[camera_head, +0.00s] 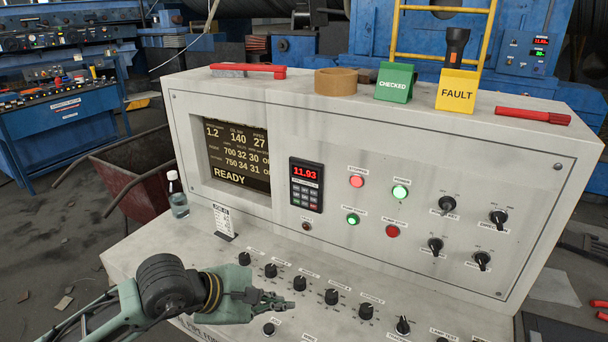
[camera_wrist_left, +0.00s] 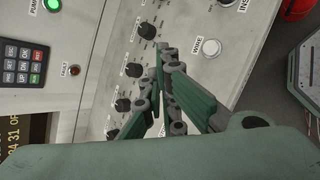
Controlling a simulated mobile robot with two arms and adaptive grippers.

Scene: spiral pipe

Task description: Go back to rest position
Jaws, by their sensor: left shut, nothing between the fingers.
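My left gripper (camera_head: 284,304) is over the lower sloped panel of the grey control console (camera_head: 330,130), just in front of a row of black knobs (camera_head: 301,284). Its fingers are shut and hold nothing. In the left wrist view the left gripper (camera_wrist_left: 163,60) has its fingertips together in front of the panel, near several knobs (camera_wrist_left: 123,104) and a white button (camera_wrist_left: 211,47). I cannot tell whether the fingertips touch the panel. My right gripper is not in view.
A bottle (camera_head: 177,195) stands at the left. A red cart (camera_head: 130,179) is behind.

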